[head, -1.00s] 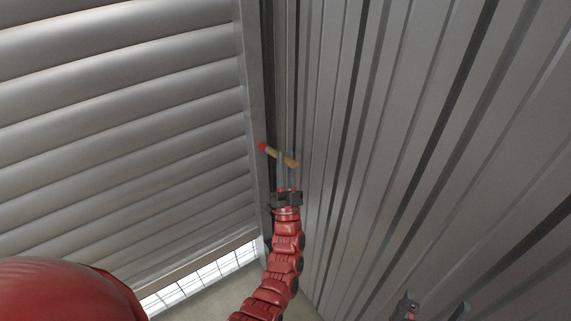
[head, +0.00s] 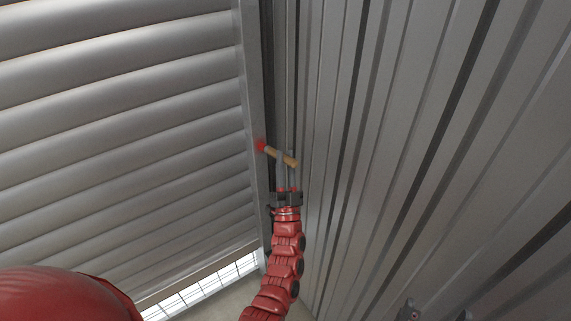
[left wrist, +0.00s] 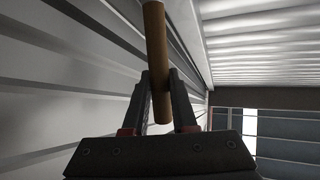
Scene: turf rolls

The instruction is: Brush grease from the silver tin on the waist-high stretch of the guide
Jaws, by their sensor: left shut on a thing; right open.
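The brush (head: 280,156) has a tan wooden handle and a red end at its left. My left gripper (head: 287,158) is shut on the handle, which lies across the fingers, tilted down to the right. The guide (head: 252,90) is the upright grey metal strip at the shutter's right edge. The brush's red end is at the guide; whether it touches is unclear. The left wrist view shows the handle (left wrist: 156,45) between the fingers, its red end out of frame. My right gripper (head: 436,314) is open and empty at the bottom edge, partly cut off. The silver tin is not in view.
A ribbed grey roller shutter (head: 120,130) fills the left. A ribbed metal wall (head: 410,150) fills the right, close beside my left arm. A bright gridded opening (head: 205,285) shows below the shutter, above a strip of pale floor.

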